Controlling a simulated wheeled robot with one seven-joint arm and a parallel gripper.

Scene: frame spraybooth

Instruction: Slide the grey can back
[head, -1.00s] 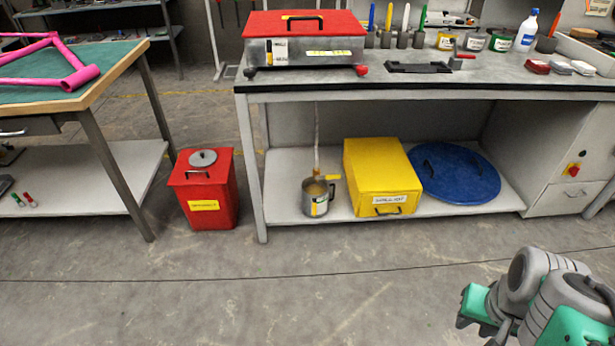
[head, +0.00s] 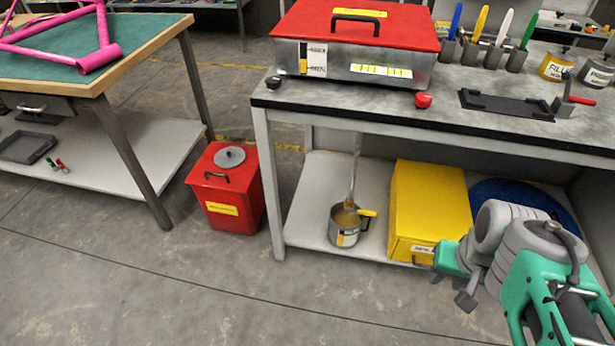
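A can with a grey band and a pale label (head: 598,72) stands upright on the grey bench top at the right edge, partly cut off by the frame. A yellow-banded can (head: 557,66) stands just left of it. My arm, in green and grey, shows at the lower right in front of the bench, well below and apart from these cans. I cannot make out its gripper fingers in this view.
The bench (head: 450,115) holds a red-lidded metal box (head: 355,62), upright coloured tools in holders, a black tray (head: 506,104) and a red-handled clamp (head: 572,98). Below are a metal pot (head: 345,228), a yellow box (head: 430,205) and a blue lid (head: 525,195). A red bin (head: 228,190) stands left. The foreground floor is clear.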

